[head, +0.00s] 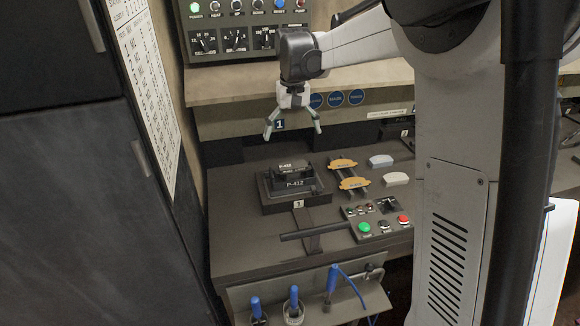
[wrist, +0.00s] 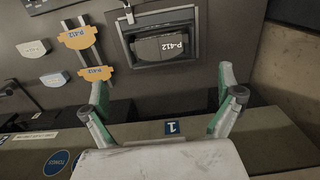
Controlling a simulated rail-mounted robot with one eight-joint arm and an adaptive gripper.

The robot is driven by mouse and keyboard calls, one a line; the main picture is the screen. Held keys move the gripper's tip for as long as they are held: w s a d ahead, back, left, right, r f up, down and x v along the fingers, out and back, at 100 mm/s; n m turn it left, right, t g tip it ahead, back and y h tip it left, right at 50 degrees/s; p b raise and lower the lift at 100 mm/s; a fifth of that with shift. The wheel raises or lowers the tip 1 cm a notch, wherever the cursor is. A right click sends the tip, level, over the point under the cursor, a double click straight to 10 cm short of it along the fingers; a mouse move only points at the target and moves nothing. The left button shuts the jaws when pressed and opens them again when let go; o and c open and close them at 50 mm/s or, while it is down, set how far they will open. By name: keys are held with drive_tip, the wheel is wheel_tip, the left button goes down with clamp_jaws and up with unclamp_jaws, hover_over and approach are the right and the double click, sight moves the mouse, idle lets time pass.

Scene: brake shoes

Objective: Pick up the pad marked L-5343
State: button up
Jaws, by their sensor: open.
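I cannot read L-5343 on any pad. Two orange pads, an upper one (head: 343,163) and a lower one (head: 353,183), lie across dark rails on the bench; they also show in the wrist view, one (wrist: 77,38) beyond the other (wrist: 97,74). Two pale grey pads (head: 381,160) (head: 396,178) lie right of them. Their lettering is too small to read. My gripper (head: 293,134) is open and empty, above the bench's back edge. In the wrist view its fingers (wrist: 163,82) are spread, apart from every pad.
A black fixture (head: 268,205) holds a dark block marked P-412 (head: 293,173), left of the orange pads. A button panel (head: 378,217) and a dark bar lie nearer the front. Blue-handled tools (head: 332,281) hang at the front edge. A control-panel shelf (head: 230,88) stands behind.

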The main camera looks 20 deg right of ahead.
sight(293, 165)
wheel_tip(293, 165, down, 11)
drive_tip(key=shift+s+r+p, duration=0.1)
drive_tip(key=shift+r+p, duration=0.1)
drive_tip(key=shift+p, duration=0.3)
drive_tip(key=c, duration=1.7)
